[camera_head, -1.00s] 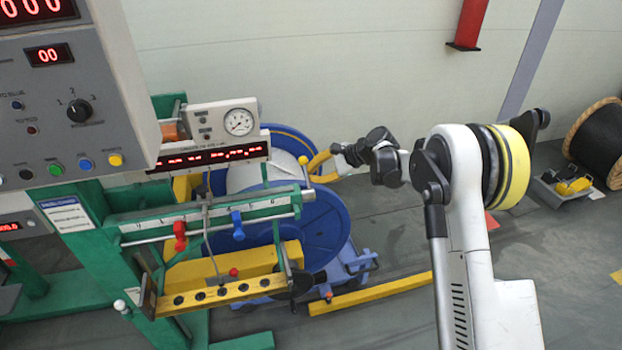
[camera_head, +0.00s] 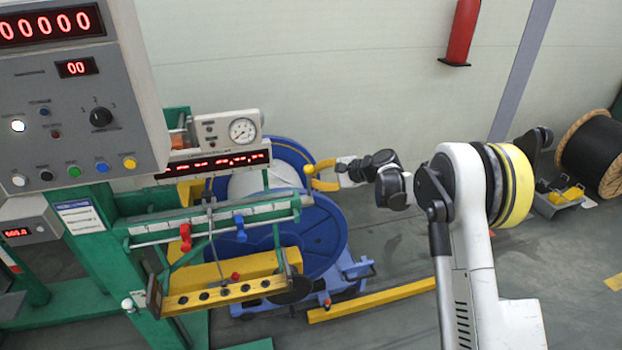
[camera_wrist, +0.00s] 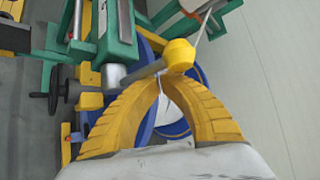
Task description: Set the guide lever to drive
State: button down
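A lever with a round yellow knob, apparently the guide lever, sticks out at the right end of the green machine frame. In the wrist view its knob (camera_wrist: 178,55) and grey rod lie at the far end of my fingers. In the head view the knob (camera_head: 307,169) is small, just left of my gripper (camera_head: 313,177). No drive marking is readable.
A grey control panel (camera_head: 75,100) hangs at upper left. A red-handled lever (camera_head: 185,237) and a blue-handled lever (camera_head: 240,229) sit on the scale rail. A blue reel (camera_head: 320,235) stands behind.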

jog(key=shift+s+d+r, duration=0.15)
jog(key=shift+s, duration=0.4)
jog(key=shift+s, duration=0.2)
dwell(0.3)
